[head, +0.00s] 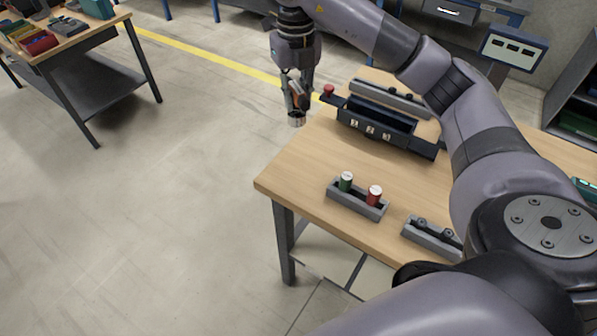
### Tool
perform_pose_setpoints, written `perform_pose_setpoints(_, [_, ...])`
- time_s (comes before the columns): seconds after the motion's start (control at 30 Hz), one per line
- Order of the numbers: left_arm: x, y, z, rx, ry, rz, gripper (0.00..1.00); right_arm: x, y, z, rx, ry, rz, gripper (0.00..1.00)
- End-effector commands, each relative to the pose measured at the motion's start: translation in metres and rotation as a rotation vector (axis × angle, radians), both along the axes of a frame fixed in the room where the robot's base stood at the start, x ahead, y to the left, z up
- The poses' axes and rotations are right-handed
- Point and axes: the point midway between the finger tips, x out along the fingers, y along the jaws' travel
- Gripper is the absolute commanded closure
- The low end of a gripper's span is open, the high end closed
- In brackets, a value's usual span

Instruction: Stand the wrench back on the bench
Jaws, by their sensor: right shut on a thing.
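My right gripper (297,92) hangs from above near the bench's far left corner. It is shut on a small dark thing with an orange-red patch and a silvery round lower end (297,119), which I take to be the wrench. The gripper fingers hide much of it. It appears in the air just off the bench's left edge, with floor behind it. The wooden bench (292,163) fills the middle right. My left gripper is not in view.
On the bench stand a dark box with white labels (376,143), a red knob (328,90), a grey holder (352,204) with green and red cylinders, and another grey holder (430,242). Bare wood lies at the front left. Another table (92,40) stands far left.

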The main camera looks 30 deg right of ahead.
Motion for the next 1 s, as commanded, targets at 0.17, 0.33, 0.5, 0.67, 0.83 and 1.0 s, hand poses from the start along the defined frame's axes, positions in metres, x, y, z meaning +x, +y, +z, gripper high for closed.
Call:
perform_pose_setpoints(0.17, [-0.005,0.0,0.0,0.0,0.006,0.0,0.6,0.005,-0.008,0.006,0.008,0.001,-0.192,1.0])
perform_pose_setpoints(0.33, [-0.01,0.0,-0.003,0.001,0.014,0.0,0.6,0.005,-0.008,-0.012,0.01,0.007,-0.229,1.0])
perform_pose_setpoints(0.5, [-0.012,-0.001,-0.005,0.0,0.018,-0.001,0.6,0.004,-0.008,-0.05,0.011,0.009,-0.227,1.0])
perform_pose_setpoints(0.67, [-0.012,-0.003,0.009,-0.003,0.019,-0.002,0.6,0.004,-0.009,-0.088,0.008,0.009,-0.229,1.0])
perform_pose_setpoints(0.83, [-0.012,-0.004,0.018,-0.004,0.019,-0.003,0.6,0.004,-0.009,-0.127,0.009,0.006,-0.227,1.0])
perform_pose_setpoints(1.0, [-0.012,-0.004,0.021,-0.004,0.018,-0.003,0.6,0.005,-0.009,-0.147,0.009,0.002,-0.226,1.0])
